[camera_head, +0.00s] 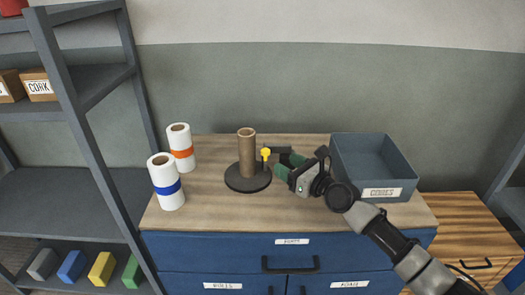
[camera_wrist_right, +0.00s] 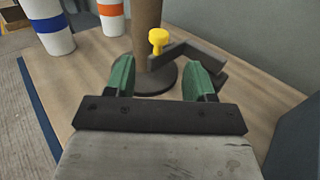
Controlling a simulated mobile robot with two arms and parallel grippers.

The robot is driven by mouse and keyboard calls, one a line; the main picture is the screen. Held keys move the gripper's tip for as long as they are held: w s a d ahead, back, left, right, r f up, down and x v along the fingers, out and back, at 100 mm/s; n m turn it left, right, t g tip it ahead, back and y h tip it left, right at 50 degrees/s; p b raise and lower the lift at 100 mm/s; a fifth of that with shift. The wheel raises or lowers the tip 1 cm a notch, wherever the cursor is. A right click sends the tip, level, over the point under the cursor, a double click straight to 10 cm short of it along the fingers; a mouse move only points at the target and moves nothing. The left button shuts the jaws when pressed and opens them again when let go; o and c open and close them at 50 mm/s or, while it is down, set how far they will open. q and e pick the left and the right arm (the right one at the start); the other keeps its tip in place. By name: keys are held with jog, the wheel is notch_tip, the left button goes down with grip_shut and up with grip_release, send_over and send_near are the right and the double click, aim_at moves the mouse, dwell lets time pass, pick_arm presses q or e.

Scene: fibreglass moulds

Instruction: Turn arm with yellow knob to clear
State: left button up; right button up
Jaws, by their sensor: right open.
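A dark round stand (camera_head: 248,182) on the cabinet top carries an upright brown cardboard core (camera_head: 247,155). A dark arm (camera_head: 288,149) with a yellow knob (camera_head: 266,153) sits on the core's right side. In the right wrist view the arm (camera_wrist_right: 195,50) runs right from the yellow knob (camera_wrist_right: 158,41), then bends back down toward the right. My right gripper (camera_head: 284,163) is open with green fingers, just right of the knob. In the right wrist view the knob appears ahead of the gap between the fingertips (camera_wrist_right: 157,70), apart from both. My left gripper is out of view.
Two white rolls, one with a blue band (camera_head: 167,186) and one with an orange band (camera_head: 181,151), stand left of the stand. A grey bin labelled CORES (camera_head: 382,193) sits to the right, close to my right arm. A grey shelf (camera_head: 100,85) rises at the left.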

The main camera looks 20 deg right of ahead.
aim_at(265, 153)
jog(key=shift+b+x, duration=0.8)
jog(key=shift+x, duration=3.6)
jog(key=shift+f, duration=0.15)
jog(key=shift+c, duration=1.1)
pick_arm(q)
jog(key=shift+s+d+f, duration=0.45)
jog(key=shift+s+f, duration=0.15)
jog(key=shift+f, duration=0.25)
pick_arm(e)
grip_shut()
